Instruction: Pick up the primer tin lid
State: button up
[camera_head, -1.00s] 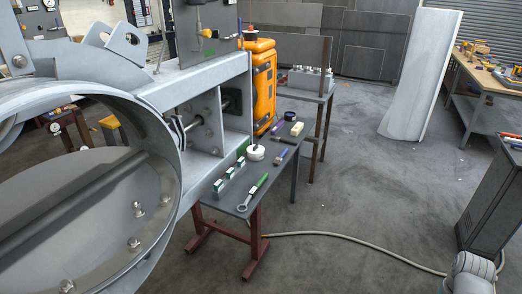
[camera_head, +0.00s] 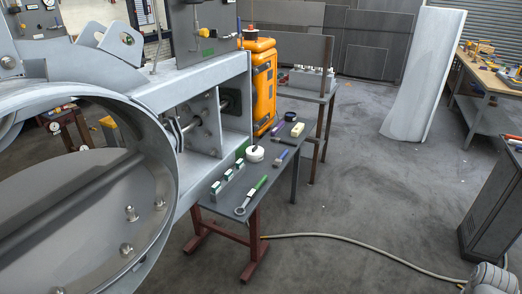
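A small white round tin (camera_head: 255,154) stands on the narrow grey bench (camera_head: 232,196), near its left edge. A dark spot or small part shows at its top. A black round item (camera_head: 290,116) lies farther back on the same bench. At this size I cannot tell which of them is the primer tin lid, or whether the white tin has a separate lid. My gripper is not in view. Only a grey rounded part of my arm shows at the bottom right corner, far from the bench.
A green-handled wrench (camera_head: 250,195), green-and-white boxes (camera_head: 227,178), a blue item (camera_head: 280,155) and a cream block (camera_head: 297,129) share the bench. A large metal ring housing (camera_head: 165,150) stands at left. A hose (camera_head: 350,243) crosses the otherwise open floor. A dark cabinet (camera_head: 490,215) stands at right.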

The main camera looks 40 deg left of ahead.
aim_at(256, 150)
jog(key=z, duration=0.05)
jog(key=i, duration=1.35)
jog(key=u, duration=1.8)
jog(key=i, duration=1)
jog(key=z, duration=0.05)
